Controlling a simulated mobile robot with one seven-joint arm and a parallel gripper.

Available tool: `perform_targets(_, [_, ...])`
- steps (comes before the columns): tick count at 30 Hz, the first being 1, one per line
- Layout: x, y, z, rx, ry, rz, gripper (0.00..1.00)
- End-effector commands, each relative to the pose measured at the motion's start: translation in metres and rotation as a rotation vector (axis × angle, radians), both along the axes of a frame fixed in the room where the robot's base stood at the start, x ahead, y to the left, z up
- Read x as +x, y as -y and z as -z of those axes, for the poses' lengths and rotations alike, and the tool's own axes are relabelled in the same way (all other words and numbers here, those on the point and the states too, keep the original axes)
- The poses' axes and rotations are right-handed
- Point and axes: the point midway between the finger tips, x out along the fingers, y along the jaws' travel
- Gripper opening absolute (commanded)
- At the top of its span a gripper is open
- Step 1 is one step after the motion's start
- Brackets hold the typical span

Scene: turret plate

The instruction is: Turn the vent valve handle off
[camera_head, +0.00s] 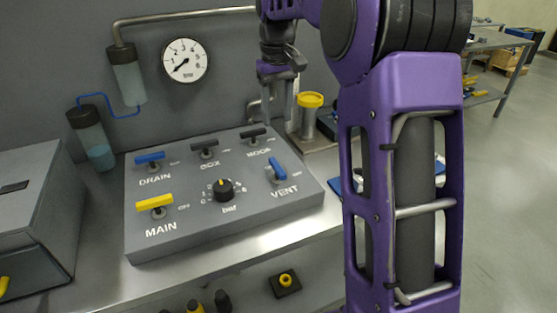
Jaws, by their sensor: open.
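The vent valve handle (277,170) is a blue lever at the right side of the grey valve panel (180,238), above the word VENT. It lies at a slant across its small round base, unlike the other levers, which point sideways. My gripper (280,108) hangs above and behind the panel's back right part, higher than the vent handle and apart from it. Its fingers point down, are open and hold nothing that I can see. My purple arm covers the area right of the panel.
A yellow-capped post (309,101) stands behind at right. A grey box (38,215) stands at left.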

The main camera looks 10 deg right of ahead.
Motion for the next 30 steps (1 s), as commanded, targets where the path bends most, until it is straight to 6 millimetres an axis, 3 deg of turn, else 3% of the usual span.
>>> perform_targets(9, [-0.001, 0.001, 0.072, -0.002, -0.004, 0.002, 0.53])
perform_targets(18, [0.0, 0.0, 0.127, -0.001, 0.0, 0.002, 0.53])
perform_targets(24, [0.0, 0.0, 0.142, -0.001, 0.002, 0.002, 0.53])
perform_targets(30, [0.001, 0.0, 0.145, -0.001, 0.003, 0.002, 0.53])
